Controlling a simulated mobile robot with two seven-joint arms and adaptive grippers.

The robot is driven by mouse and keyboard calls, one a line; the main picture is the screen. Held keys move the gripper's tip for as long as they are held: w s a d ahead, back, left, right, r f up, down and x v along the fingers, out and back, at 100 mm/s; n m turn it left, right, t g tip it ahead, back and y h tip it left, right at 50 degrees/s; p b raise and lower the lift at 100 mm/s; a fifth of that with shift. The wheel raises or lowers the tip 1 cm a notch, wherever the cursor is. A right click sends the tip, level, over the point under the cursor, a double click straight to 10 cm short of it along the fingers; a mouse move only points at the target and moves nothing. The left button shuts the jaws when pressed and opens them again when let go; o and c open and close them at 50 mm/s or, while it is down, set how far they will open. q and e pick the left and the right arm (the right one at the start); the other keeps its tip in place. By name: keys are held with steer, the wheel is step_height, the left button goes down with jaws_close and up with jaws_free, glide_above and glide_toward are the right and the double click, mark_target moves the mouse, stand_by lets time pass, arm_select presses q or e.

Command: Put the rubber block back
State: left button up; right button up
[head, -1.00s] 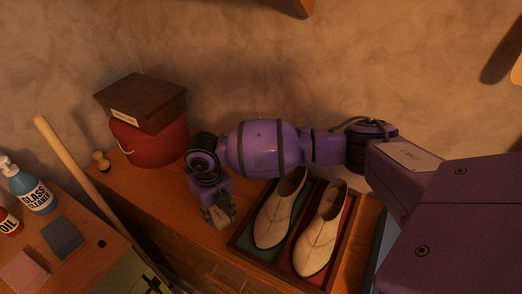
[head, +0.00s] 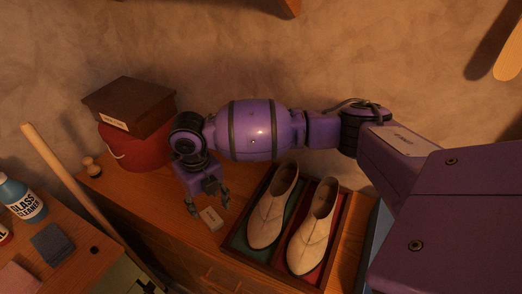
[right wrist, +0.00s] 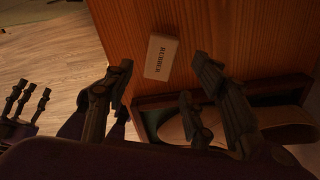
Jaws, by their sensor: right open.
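The rubber block (head: 211,218) is a small pale beige block lying flat on the wooden cabinet top, left of the shoe tray. In the right wrist view the rubber block (right wrist: 161,57) shows its "RUBBER" label. My right gripper (head: 208,204) is open and empty, just above and behind the block. In the right wrist view its fingers (right wrist: 163,72) are spread to either side of the block, with bare wood visible around it. My left gripper (right wrist: 27,103) seems to show at the left edge of the right wrist view, over the floor; its jaws are too small to judge.
The tray (head: 229,247) with two cream shoes (head: 314,228) stands right of the block. A red container (head: 135,151) with a brown box (head: 129,105) on it stands at the back left.

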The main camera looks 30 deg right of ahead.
mark_target(211, 216)
step_height(211, 216, up, 6)
steer(key=shift+r, duration=0.25)
